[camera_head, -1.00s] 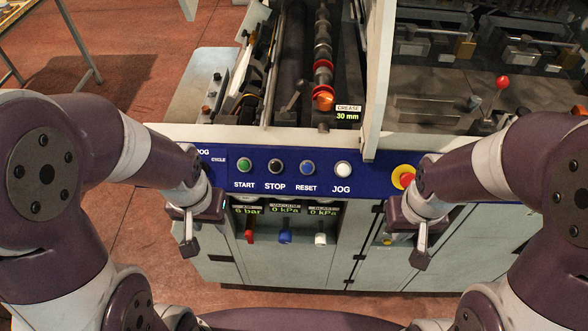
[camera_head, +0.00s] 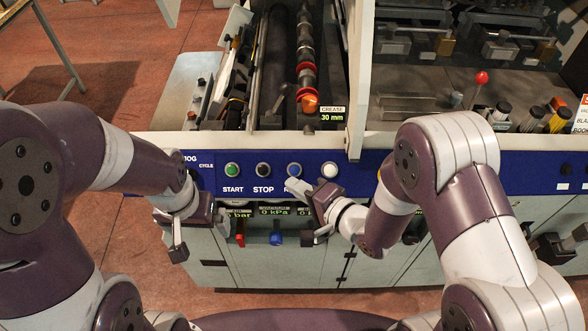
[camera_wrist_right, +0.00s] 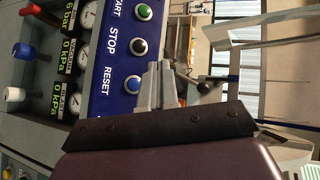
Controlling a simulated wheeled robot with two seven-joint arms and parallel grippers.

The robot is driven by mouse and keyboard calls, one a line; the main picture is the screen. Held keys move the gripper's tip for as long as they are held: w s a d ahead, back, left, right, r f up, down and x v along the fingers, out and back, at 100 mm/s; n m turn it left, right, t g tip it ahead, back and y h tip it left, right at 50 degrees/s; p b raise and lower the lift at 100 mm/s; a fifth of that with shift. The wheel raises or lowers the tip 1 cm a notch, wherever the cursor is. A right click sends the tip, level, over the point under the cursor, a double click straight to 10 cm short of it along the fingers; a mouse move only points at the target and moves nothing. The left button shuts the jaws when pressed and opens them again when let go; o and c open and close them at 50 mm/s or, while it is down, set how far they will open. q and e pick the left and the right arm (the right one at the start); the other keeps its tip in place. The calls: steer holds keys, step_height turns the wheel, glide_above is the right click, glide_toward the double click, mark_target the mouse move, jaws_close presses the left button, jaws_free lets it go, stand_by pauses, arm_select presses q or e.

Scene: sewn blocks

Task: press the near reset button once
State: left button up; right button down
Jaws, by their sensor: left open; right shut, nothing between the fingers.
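The blue reset button (camera_head: 295,169) sits on the blue front panel (camera_head: 222,183), between the black stop button (camera_head: 263,170) and the white jog button (camera_head: 329,170). My right gripper (camera_head: 293,184) is shut and empty, its pale fingertips just below the reset button and partly over its label. In the right wrist view the shut fingers (camera_wrist_right: 160,66) lie beside the blue reset button (camera_wrist_right: 132,84); I cannot tell whether they touch it. My left gripper (camera_head: 172,232) is open and empty, in front of the panel's lower left.
The green start button (camera_head: 232,170) is left of stop. Red (camera_head: 240,239) and blue (camera_head: 276,238) valve knobs hang below by the gauges. A white upright frame (camera_head: 361,80) stands behind the panel. A red-ball lever (camera_head: 481,78) is at the back right.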

mark_target(294, 170)
steer(key=shift+w+d+f+b, duration=0.1)
steer(key=shift+w+f+b, duration=0.9)
steer(key=shift+w, duration=0.2)
steer(key=shift+w+a+f+b, duration=0.1)
steer(key=shift+w+f+b, duration=0.8)
steer(key=shift+w+b, duration=0.25)
steer(key=shift+w+d+f+b, duration=0.1)
steer(key=shift+w+f+b, duration=0.9)
steer(key=shift+w, duration=0.2)
steer(key=shift+w, duration=0.1)
steer(key=shift+w+f, duration=0.2)
